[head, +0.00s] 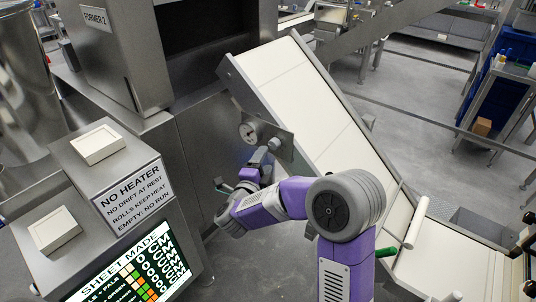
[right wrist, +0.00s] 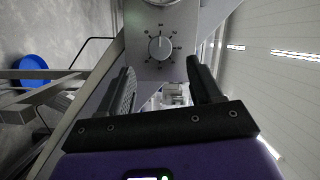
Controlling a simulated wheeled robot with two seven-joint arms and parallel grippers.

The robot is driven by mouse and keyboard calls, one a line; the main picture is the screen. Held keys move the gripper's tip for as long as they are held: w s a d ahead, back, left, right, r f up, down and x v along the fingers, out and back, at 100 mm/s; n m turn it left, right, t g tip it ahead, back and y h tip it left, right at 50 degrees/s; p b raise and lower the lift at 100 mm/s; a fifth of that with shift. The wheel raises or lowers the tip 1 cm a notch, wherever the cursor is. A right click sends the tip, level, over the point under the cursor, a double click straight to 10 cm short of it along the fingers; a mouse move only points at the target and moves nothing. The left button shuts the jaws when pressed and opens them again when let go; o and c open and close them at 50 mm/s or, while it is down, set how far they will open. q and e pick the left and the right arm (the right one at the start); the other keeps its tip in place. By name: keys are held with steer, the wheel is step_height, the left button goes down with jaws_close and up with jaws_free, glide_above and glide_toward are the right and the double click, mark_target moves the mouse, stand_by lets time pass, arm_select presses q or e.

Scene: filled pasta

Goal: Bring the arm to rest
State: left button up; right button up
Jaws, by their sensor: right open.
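My right arm comes in from the bottom of the head view, with a purple forearm and a grey elbow. Its gripper (head: 266,153) is close to a round dial (head: 250,132) on a grey metal plate at the conveyor's side. In the right wrist view the two dark fingers of this gripper (right wrist: 162,82) stand apart with nothing held between them. The dial (right wrist: 160,46) shows there beyond the fingertips, with a pointer knob and a ring of marks. It looks apart from the fingers. My left gripper is in neither view.
A sloping pale conveyor (head: 310,100) runs beside the arm. A steel machine cabinet (head: 215,170) stands to the left, with a sign (head: 132,193) reading "NO HEATER" and a screen (head: 130,270). A white roller (head: 417,222) lies at the right. Open grey floor (head: 425,110) shows behind.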

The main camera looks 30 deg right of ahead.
steer(key=shift+s+a, duration=0.3)
steer(key=a+f+n+y, duration=0.3)
steer(key=f+n+y, duration=0.1)
steer(key=f, duration=0.4)
steer(key=s+a+f+n+g+y, duration=0.1)
steer(key=a+f+n+y, duration=0.3)
steer(key=f, duration=0.4)
steer(key=a+f+n+y, duration=0.3)
steer(key=f+n, duration=0.2)
steer(key=f, duration=0.4)
steer(key=s+a+f+n+g+y, duration=0.2)
steer(key=s+a+f+n+g, duration=0.1)
steer(key=s, duration=0.5)
steer(key=s+a+f+n+g+y, duration=0.2)
steer(key=s+a+f+n+g, duration=0.1)
steer(key=s+f, duration=0.3)
steer(key=s+a+f+n+g+y+p, duration=0.1)
steer(key=s+a+f+n+g+y, duration=0.1)
steer(key=s, duration=0.8)
step_height(320, 180, down, 4)
steer(key=shift+a+r+n+g+y, duration=0.3)
steer(key=shift+a+n+g, duration=0.6)
steer(key=shift+g, duration=0.2)
